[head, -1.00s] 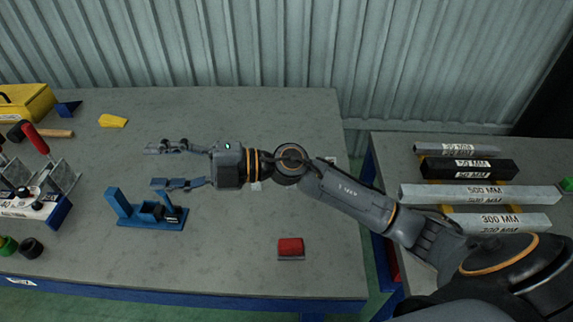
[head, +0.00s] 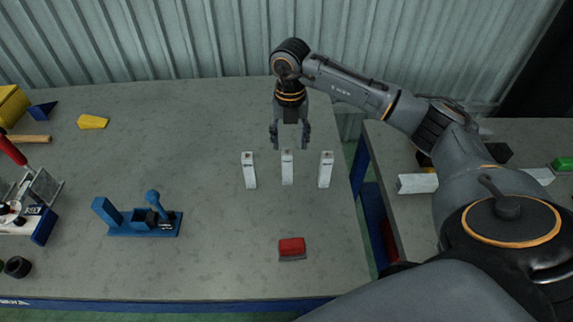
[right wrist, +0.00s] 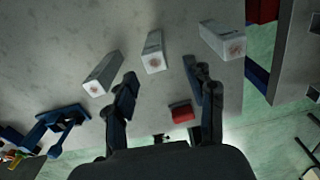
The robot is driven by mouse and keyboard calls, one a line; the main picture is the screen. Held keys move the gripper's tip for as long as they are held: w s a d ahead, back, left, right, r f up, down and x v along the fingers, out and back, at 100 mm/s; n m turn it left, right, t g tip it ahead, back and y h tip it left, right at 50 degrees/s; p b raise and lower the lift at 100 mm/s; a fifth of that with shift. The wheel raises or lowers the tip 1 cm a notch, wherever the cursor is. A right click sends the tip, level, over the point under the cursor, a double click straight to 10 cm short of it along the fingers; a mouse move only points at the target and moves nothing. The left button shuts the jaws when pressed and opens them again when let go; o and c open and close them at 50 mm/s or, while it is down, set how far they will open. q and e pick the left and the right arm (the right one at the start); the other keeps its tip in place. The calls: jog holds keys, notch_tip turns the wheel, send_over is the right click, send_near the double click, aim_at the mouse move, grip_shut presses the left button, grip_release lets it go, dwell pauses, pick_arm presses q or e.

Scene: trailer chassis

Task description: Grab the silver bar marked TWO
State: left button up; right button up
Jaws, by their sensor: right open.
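Three silver bars stand upright in a row on the grey table: a left bar (head: 249,171), a middle bar (head: 287,168) and a right bar (head: 326,170). Their markings are too small to read, so I cannot tell which is marked TWO. My right gripper (head: 290,136) is open and empty, pointing down just above and behind the middle bar. In the right wrist view its fingers (right wrist: 160,72) are spread, with the left bar (right wrist: 103,75), middle bar (right wrist: 153,53) and right bar (right wrist: 222,42) beyond them. My left gripper is not in view.
A red block (head: 291,246) lies in front of the bars. A blue vise-like fixture (head: 140,220) stands to the left, with a yellow piece (head: 92,121) behind it. A second table (head: 400,215) with metal bars is at the right, partly hidden by my arm.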

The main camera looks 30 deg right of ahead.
aim_at(289, 153)
notch_tip(289, 153, down, 4)
jog(key=shift+f+p, duration=0.15)
jog(key=shift+p, duration=0.15)
jog(key=shift+a+f, duration=0.1)
jog(key=shift+f, duration=0.15)
jog(key=f, duration=0.1)
jog(key=f+p, duration=0.2)
jog(key=shift+w+a+f, duration=0.1)
jog(key=shift+w+f, duration=0.15)
jog(key=shift+f, duration=0.6)
grip_shut()
jog(key=shift+r, duration=0.1)
